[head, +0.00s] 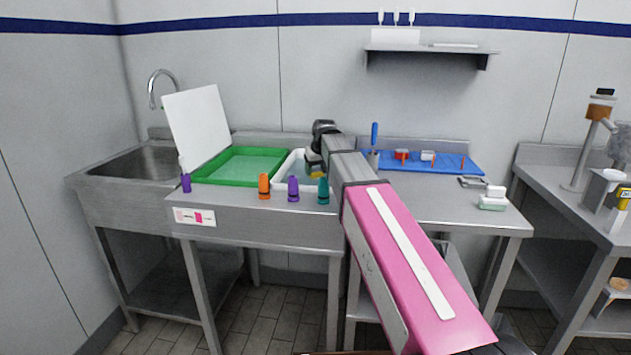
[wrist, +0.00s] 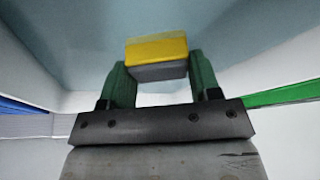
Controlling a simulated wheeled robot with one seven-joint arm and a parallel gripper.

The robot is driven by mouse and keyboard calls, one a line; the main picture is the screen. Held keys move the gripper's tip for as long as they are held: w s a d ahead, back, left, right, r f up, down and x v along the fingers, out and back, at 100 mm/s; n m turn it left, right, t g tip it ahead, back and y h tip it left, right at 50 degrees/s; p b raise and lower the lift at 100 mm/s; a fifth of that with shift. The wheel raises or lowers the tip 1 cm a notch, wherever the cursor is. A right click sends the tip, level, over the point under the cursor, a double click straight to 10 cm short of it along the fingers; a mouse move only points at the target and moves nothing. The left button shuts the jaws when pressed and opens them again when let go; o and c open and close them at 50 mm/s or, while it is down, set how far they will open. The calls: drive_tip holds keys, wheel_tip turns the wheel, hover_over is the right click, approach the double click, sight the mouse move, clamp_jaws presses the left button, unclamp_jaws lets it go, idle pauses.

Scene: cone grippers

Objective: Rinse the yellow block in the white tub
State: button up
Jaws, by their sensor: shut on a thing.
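The yellow block (wrist: 157,50) is held between the two green fingers of my gripper (wrist: 159,77) in the wrist view. Its top part is yellow and the part nearest the gripper is grey. In the head view my gripper (head: 313,165) reaches down into the white tub (head: 284,172), and a bit of the yellow block (head: 315,175) shows at its tip. The wrist view shows pale blue-grey in front of the block and white walls at the sides. My arm hides the right part of the tub. Whether the block touches the water or the tub's floor I cannot tell.
A green tray (head: 240,164) stands left of the tub, with a white board (head: 196,127) leaning behind it. Orange (head: 264,187), purple (head: 293,188) and teal (head: 323,190) cone-like pieces stand along the front edge. A blue tray (head: 440,161) lies to the right. A sink (head: 140,162) is far left.

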sight(316, 169)
drive_tip(key=shift+r, duration=4.45)
drive_tip(key=shift+r, duration=0.1)
wheel_tip(316, 169, up, 4)
drive_tip(key=shift+f, duration=0.1)
